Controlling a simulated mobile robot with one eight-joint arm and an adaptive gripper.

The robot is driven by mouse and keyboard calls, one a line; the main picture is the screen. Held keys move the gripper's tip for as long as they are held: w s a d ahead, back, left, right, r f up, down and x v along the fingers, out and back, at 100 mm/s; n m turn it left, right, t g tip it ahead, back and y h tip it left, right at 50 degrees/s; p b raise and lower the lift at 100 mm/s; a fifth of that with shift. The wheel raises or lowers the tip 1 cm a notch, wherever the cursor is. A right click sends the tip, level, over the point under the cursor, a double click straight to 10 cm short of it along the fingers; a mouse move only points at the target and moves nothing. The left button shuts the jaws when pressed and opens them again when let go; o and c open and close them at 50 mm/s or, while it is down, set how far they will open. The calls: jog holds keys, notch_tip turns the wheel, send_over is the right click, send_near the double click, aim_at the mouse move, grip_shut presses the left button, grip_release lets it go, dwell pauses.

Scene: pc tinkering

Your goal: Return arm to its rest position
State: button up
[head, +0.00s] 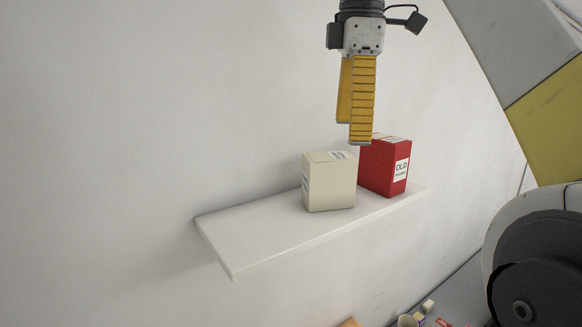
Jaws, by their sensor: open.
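My gripper (352,133) hangs pointing down at the top of the head view, with yellow ribbed fingers. It is open, and nothing shows between its fingers. The fingertips are above the wall shelf, close to the top of a red box (378,168) and overlapping its upper left edge in the picture. I cannot tell whether they touch it. A cream box (328,187) stands upright just left of the red one.
A white shelf (235,258) juts from the wall, with its left part bare. At the bottom right lies a lower surface with a small cup (407,321) and small items. The wall area left of my gripper is clear.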

jog(key=s+d+f+m+t, duration=0.25)
jog(key=s+f+m, duration=0.3)
jog(key=f, duration=0.65)
jog(key=s+d+f+m+t, duration=0.2)
jog(key=s+d+f+m, duration=0.3)
jog(key=f, duration=0.7)
jog(key=s+d+f+m+t, duration=0.2)
jog(key=s+f+m, duration=0.2)
jog(key=f+m, duration=0.55)
notch_tip(320, 180, down, 48)
jog(key=n+b, duration=0.2)
jog(key=b, duration=4.3)
jog(key=shift+a+f, duration=0.15)
jog(key=shift+f, duration=0.1)
